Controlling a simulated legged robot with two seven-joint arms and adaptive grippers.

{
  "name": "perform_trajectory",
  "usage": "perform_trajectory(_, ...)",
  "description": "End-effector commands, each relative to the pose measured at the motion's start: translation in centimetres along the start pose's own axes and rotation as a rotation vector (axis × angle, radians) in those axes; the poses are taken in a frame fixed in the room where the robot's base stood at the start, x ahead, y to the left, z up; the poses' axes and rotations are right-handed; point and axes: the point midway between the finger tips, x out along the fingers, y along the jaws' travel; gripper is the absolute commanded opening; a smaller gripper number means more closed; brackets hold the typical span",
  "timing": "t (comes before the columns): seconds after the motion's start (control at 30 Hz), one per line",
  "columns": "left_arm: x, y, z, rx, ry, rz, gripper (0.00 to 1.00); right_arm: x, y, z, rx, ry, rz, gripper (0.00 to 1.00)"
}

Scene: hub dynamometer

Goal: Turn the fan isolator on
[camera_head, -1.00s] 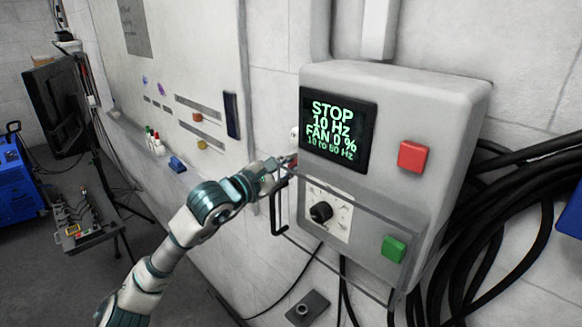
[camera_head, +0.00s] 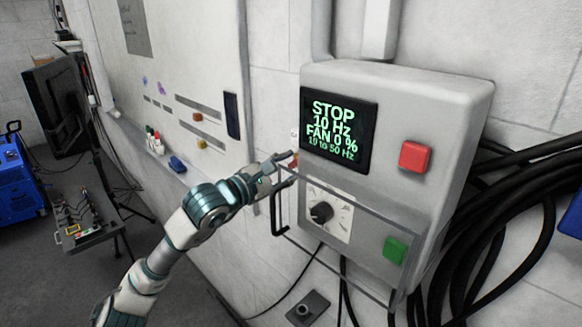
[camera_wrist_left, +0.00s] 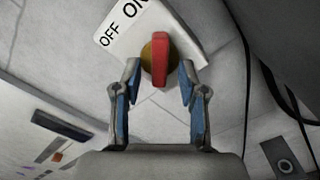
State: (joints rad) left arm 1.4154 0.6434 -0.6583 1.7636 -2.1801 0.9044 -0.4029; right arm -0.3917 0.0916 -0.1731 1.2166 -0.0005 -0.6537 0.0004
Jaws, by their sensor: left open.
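The fan isolator shows in the left wrist view as a red handle (camera_wrist_left: 160,60) on a yellow-brown disc, on a white plate (camera_wrist_left: 150,22) marked OFF and ON. The handle runs up and down in that picture; I cannot surely tell which mark it points to. My left gripper (camera_wrist_left: 160,82) is open, with one finger on each side of the handle; contact is not clear. In the head view, the left gripper (camera_head: 289,167) is at the left side of the grey control box, and the isolator is mostly hidden there. My right gripper is not in view.
The grey control box (camera_head: 455,110) has a display (camera_head: 338,130) reading STOP, 10 Hz, FAN 0 %, a red button (camera_head: 414,156), a black knob (camera_head: 321,212) and a green button (camera_head: 394,249). A clear cover with a black handle (camera_head: 277,212) projects near my gripper. Black cables (camera_head: 490,240) hang at right.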

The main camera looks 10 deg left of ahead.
Motion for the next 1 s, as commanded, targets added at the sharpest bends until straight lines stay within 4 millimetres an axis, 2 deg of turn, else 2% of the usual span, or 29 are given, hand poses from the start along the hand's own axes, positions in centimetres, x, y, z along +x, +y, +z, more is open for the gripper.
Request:
perform_trajectory(0.3,-6.8,0.0,-0.4,0.002,0.005,0.001,0.42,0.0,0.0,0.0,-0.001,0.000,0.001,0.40)
perform_trajectory(0.5,-9.9,-0.1,-0.5,-0.002,0.006,-0.003,0.42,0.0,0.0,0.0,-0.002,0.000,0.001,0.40)
perform_trajectory(0.67,-10.8,-0.1,-0.5,-0.001,0.006,-0.004,0.42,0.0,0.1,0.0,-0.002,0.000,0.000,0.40)
perform_trajectory(1.0,-10.8,-0.1,-0.4,-0.001,0.005,-0.004,0.42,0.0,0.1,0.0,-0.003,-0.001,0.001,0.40)
